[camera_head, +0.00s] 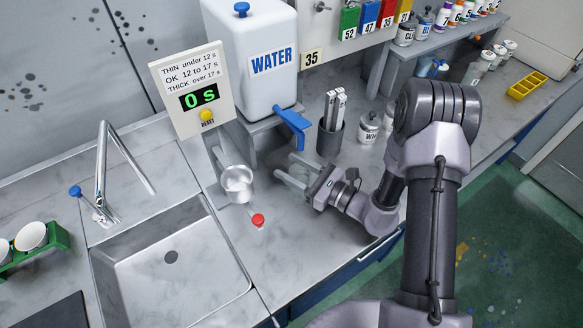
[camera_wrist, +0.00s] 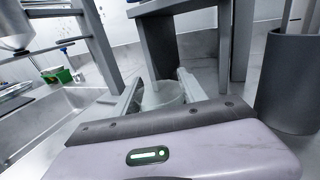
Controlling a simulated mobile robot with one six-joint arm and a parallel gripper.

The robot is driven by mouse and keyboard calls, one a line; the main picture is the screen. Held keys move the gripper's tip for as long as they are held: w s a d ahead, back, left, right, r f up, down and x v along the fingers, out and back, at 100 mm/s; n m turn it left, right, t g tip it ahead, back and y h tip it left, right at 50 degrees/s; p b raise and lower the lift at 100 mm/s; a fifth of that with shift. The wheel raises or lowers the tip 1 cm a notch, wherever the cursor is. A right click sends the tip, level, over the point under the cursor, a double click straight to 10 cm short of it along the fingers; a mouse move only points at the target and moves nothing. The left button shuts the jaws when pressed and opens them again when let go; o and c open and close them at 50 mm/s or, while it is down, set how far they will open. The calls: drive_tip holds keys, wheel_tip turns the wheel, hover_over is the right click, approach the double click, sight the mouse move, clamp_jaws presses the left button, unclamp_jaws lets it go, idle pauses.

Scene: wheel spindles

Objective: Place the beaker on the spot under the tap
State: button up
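In the wrist view a pale, see-through beaker (camera_wrist: 163,97) stands upright between the two fingers of my gripper (camera_wrist: 160,88). I cannot tell whether both fingers press on it. In the head view my gripper (camera_head: 291,173) is low over the counter with its fingers apart, pointing left; the beaker is hard to make out there. The tap with its blue lever (camera_head: 293,121) sticks out of the white water tank (camera_head: 258,55), up and behind the fingertips. The spot under the tap is not clearly visible.
A metal cup (camera_head: 237,184) on a stand is left of my gripper, with a red knob (camera_head: 258,220) in front. A grey holder (camera_head: 330,138) and a white jar (camera_head: 368,128) stand close behind my wrist. A timer panel (camera_head: 194,90) reads 0 s. The sink (camera_head: 172,270) is at left.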

drive_tip(key=o, duration=0.3)
